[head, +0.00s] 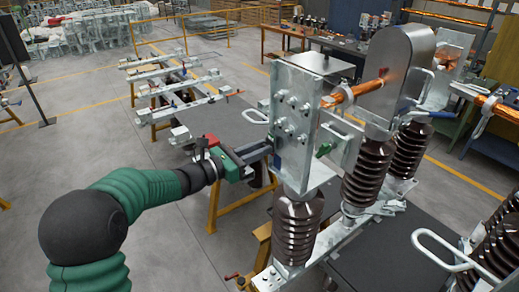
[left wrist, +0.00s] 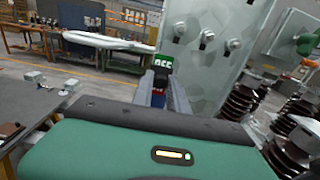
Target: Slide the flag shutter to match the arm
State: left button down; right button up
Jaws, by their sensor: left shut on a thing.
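The flag shutter shows in the left wrist view as a small green flag (left wrist: 163,63) with white letters, which I cannot read surely. It sits at the left edge of an upright galvanized plate (head: 297,125). My left gripper (head: 267,150) reaches that edge from the left and is shut on a small tab at the flag; in the left wrist view its fingers (left wrist: 164,92) point straight at the flag, with a blue and red bit between them. A copper-coloured arm (head: 355,91) runs from behind the plate toward a grey rounded housing (head: 401,72). My right gripper is out of view.
Brown ribbed insulators (head: 297,230) carry the plate and housing on a steel frame. A dark-topped trestle table (head: 222,122) stands behind my left arm. Open floor lies to the left.

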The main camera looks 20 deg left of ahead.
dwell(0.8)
pick_arm(q)
jog(key=shift+r, duration=1.2)
jog(key=c, duration=1.3)
grip_release()
jog(key=shift+a, duration=0.1)
jog(key=shift+f, duration=0.1)
jog(key=shift+s+a+f, duration=0.1)
jog(key=shift+s+a, duration=0.05)
jog(key=shift+a, duration=0.05)
jog(key=b+v, duration=0.6)
jog(key=v, duration=1)
jog(key=shift+a+b, duration=0.2)
jog(key=shift+b, duration=0.1)
